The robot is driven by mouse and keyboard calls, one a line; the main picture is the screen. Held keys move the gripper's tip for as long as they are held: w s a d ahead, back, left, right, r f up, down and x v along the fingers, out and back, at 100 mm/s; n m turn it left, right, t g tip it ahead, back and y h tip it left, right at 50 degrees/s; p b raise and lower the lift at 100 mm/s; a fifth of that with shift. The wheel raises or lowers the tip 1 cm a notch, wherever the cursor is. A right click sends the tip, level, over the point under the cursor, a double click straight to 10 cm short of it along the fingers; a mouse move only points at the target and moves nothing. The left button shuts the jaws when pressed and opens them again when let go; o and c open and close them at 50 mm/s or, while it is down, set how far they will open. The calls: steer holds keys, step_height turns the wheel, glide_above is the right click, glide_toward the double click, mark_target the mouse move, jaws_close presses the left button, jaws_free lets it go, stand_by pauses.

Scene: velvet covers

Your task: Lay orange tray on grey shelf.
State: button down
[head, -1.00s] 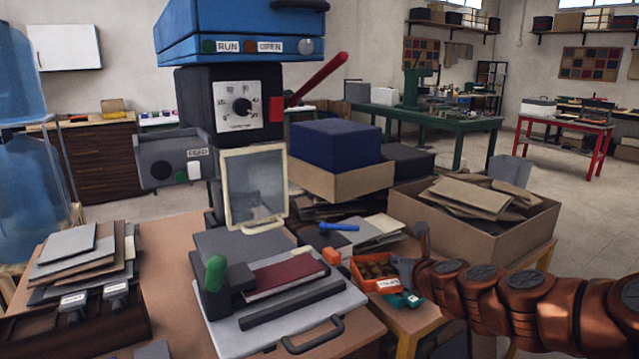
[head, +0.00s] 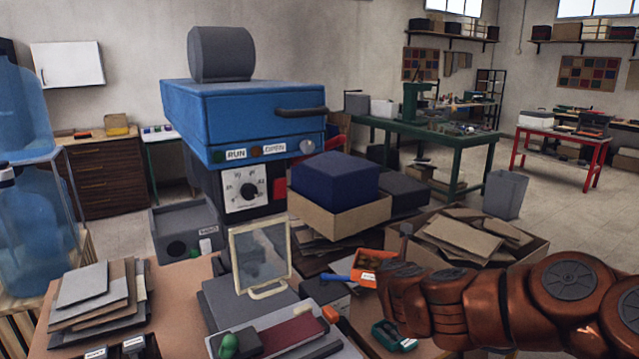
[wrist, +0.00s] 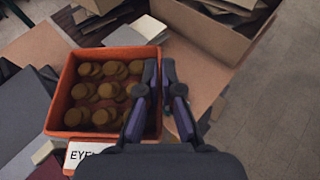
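The orange tray (head: 366,279) is raised above the work table in the head view, tucked against the end of my arm. In the wrist view the tray (wrist: 62,100) is full of several round brown pieces and has a white label on its near wall, partly cut off. My gripper (wrist: 160,72) is shut on the tray's right wall, one finger inside and one outside. In the head view my gripper (head: 404,248) is partly hidden by my arm. I cannot pick out the grey shelf for certain.
A blue-topped press (head: 245,115) stands on the left. A cardboard box of brown sheets (head: 520,262) stands behind my arm. A box with a navy block (head: 335,178) and a framed pane (head: 261,257) are close by. Open floor (head: 580,250) lies at the right.

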steer(key=shift+s+r+p, duration=0.25)
steer(key=shift+r+p, duration=0.1)
steer(key=shift+r, duration=0.3)
steer(key=shift+w+d+m, duration=0.15)
steer(key=shift+m, duration=0.15)
stand_by(0.6)
